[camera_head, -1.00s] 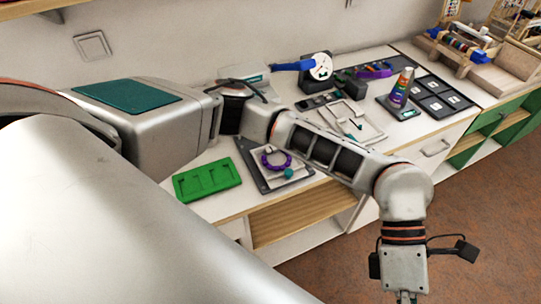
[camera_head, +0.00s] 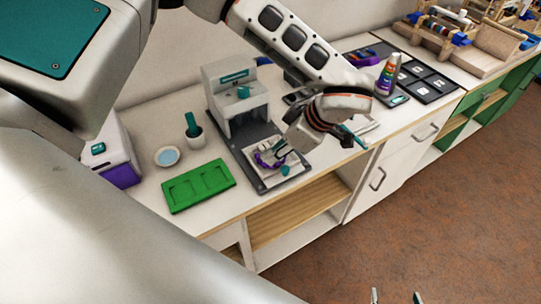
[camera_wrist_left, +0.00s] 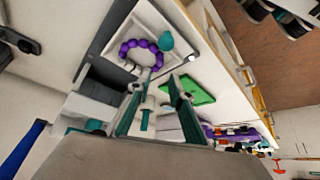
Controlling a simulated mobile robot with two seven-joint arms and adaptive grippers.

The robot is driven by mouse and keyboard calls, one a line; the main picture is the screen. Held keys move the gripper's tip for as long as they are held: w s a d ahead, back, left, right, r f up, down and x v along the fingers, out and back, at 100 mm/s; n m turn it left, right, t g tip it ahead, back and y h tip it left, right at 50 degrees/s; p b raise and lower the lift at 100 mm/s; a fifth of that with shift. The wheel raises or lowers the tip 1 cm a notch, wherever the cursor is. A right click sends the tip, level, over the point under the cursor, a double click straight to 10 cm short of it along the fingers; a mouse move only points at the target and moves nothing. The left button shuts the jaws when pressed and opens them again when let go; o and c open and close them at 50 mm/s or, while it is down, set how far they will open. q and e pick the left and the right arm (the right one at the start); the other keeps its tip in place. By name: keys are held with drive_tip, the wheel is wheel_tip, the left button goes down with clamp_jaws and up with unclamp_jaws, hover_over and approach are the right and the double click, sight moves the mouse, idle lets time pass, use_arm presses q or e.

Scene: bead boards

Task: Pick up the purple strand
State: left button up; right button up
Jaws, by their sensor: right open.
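The purple strand (camera_head: 262,160) is a curved row of beads on a pale square tray (camera_head: 292,172), at the front of a dark grey board. In the left wrist view the strand (camera_wrist_left: 142,43) shows as an open ring beside a teal ball (camera_wrist_left: 166,40). My left gripper (camera_head: 281,149) is over the tray, close to the strand, and partly hides it. In the left wrist view its fingers (camera_wrist_left: 160,82) are apart, with the strand just beyond the tips. I cannot tell whether they touch it. Only the fingertips of my right gripper (camera_head: 396,297) show at the bottom edge, apart and empty.
A white press-like stand (camera_head: 222,88) rises behind the tray.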

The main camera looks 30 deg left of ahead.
use_arm(q)
drive_tip(key=x, duration=0.4)
drive_tip(key=shift+w+d+f, duration=0.15)
drive_tip(key=shift+d+f, duration=0.1)
drive_tip(key=shift+f, duration=0.1)
drive_tip(key=shift+a+f, duration=0.25)
drive_tip(key=shift+f, duration=0.25)
clamp_jaws()
